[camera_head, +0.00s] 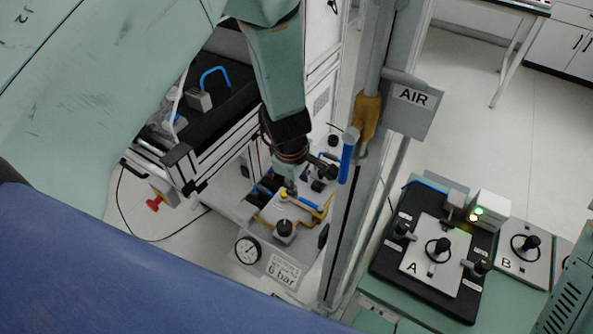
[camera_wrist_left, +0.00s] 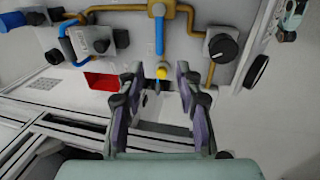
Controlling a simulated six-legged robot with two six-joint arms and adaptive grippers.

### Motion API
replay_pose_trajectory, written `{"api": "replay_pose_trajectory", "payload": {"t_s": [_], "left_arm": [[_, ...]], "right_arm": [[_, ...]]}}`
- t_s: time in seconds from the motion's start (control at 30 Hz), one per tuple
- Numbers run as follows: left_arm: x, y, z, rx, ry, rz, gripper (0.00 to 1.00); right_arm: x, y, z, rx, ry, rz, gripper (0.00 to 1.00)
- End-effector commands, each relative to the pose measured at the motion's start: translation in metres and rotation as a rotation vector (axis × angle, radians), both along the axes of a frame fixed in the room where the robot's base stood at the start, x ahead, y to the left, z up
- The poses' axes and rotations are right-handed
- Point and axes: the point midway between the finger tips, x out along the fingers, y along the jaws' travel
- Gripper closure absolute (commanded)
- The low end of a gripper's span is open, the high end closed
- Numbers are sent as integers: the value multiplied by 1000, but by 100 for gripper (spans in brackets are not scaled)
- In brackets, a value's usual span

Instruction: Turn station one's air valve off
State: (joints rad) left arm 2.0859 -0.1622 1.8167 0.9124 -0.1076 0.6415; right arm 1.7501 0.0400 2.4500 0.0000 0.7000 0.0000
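A panel (camera_head: 268,212) stands below my left arm, with brass-coloured pipes, a gauge (camera_head: 248,250) and a sign reading 6 bar (camera_head: 283,270). In the left wrist view, a blue bar (camera_wrist_left: 159,36) runs along the panel towards a yellow knob (camera_wrist_left: 161,72). My left gripper (camera_wrist_left: 158,98) is open and empty, its fingers on either side of the line of the bar and just short of the knob. In the head view my left gripper (camera_head: 290,184) is over the panel, partly hidden by its wrist. Which part is station one's valve cannot be told. My right gripper is out of view.
A post (camera_head: 345,222) with an AIR sign (camera_head: 411,112) and a blue cylinder (camera_head: 347,162) stands right of my left gripper. A black machine bed (camera_head: 224,116) lies left. A green table (camera_head: 392,297) with plates A (camera_head: 421,257) and B (camera_head: 526,268) is at right.

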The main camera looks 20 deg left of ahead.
Motion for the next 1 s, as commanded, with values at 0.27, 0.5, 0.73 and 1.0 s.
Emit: {"api": "replay_pose_trajectory", "payload": {"t_s": [0.27, 0.5, 0.73, 1.0], "left_arm": [[-8, 1, 42, 0, -2, -1, 65], [-11, 2, 52, 0, 1, 0, 65], [-11, 2, 52, 0, 1, 0, 65], [-12, 3, 50, 4, 3, -5, 65]], "right_arm": [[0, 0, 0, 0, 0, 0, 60], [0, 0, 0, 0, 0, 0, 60], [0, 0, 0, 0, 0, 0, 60], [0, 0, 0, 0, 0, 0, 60]]}}
